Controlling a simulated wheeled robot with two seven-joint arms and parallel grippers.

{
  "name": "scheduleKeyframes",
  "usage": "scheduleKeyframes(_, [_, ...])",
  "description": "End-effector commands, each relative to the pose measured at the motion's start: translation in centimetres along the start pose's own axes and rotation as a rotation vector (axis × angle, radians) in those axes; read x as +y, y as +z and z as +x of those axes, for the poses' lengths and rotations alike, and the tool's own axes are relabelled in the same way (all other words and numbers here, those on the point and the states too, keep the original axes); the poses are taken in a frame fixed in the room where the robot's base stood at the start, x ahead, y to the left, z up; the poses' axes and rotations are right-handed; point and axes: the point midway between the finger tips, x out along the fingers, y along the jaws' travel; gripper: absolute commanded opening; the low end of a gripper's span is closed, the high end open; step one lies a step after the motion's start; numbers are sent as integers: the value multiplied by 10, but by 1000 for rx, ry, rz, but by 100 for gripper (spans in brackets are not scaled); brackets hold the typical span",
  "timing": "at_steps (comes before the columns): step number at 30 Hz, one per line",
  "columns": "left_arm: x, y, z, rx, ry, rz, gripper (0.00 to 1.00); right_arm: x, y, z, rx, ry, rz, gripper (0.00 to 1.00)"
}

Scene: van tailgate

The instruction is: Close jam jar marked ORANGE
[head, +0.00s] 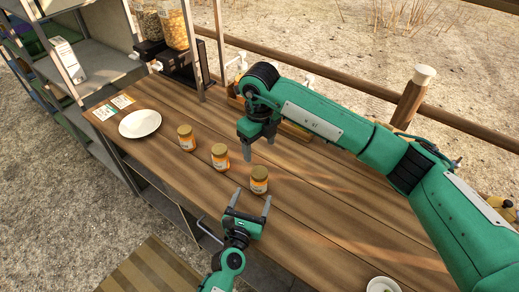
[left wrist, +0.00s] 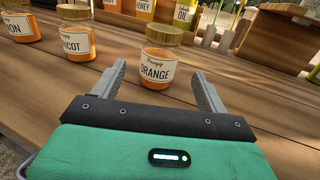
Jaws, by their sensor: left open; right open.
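The jam jar marked ORANGE (left wrist: 157,64) stands upright on the wooden table, with a gold lid (left wrist: 164,34) on top; I cannot tell how tight the lid is. In the head view this jar (head: 259,180) is the nearest of three in a row. My left gripper (head: 248,197) is open, its fingers pointing at the ORANGE jar; in the left wrist view the jar shows just beyond and between the fingertips (left wrist: 165,82). My right gripper (head: 259,150) is open and points down, above the table behind the ORANGE jar, apart from it.
A jar marked APRICOT (left wrist: 77,35) and one ending in "ON" (left wrist: 20,24) stand to the left. A white plate (head: 140,123) and cards (head: 105,112) lie farther left. Bottles (left wrist: 184,12) stand behind. A small bowl (head: 383,285) sits near right. The table's middle right is clear.

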Motion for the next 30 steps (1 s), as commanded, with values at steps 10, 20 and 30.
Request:
scheduleKeyframes(10, [0,-1,-49,0,0,-1,76,0,0,13,0,0,0,71])
scheduleKeyframes(20, [0,0,-56,-1,0,-1,76,0,0,14,0,0,0,71])
scheduleKeyframes(30, [0,0,-56,-1,0,-1,76,0,0,14,0,0,0,71])
